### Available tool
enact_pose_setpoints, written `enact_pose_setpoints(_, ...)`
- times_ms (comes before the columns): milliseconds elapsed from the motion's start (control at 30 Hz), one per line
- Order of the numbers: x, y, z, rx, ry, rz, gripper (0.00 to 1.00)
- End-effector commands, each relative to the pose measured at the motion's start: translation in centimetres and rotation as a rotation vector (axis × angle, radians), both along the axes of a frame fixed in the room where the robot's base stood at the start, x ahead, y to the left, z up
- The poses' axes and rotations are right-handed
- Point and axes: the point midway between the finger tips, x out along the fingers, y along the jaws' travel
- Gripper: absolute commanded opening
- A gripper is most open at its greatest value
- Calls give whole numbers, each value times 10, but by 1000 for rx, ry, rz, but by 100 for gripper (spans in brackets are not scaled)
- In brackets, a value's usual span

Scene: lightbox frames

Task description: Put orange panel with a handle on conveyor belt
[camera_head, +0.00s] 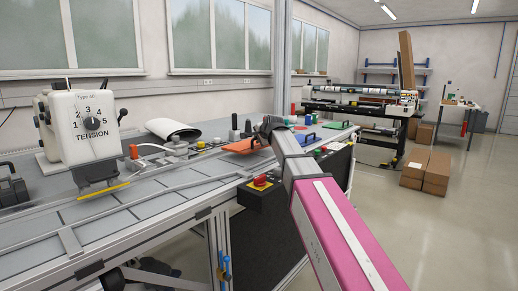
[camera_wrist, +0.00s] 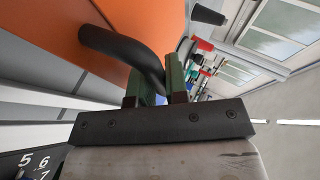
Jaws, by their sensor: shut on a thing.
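The orange panel (camera_head: 238,147) shows left of my wrist in the head view, over the far part of the bench. Whether it touches the surface I cannot tell. In the wrist view the orange panel (camera_wrist: 165,18) fills the upper left, with its black curved handle (camera_wrist: 120,45) in front. My gripper (camera_wrist: 158,82) has its green fingers shut on the handle's near end. In the head view my gripper is mostly hidden behind my wrist. The grey segmented surface along the bench, apparently the conveyor belt (camera_head: 105,208), runs left of and nearer than the panel.
A white tension machine (camera_head: 85,125) stands at the left of the bench. A red and yellow stop button (camera_head: 262,181) sits at the bench's front edge, near my arm. Green (camera_head: 307,138) and blue (camera_head: 335,125) items lie beyond my wrist. The near belt sections look clear.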

Motion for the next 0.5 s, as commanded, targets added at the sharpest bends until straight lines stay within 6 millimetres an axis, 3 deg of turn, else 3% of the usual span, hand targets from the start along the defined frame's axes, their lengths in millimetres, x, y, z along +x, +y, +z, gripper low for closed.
enact_pose_setpoints(167,4,0,-7,1,0,-1,0)
enact_pose_setpoints(500,3,0,-43,1,0,-1,0)
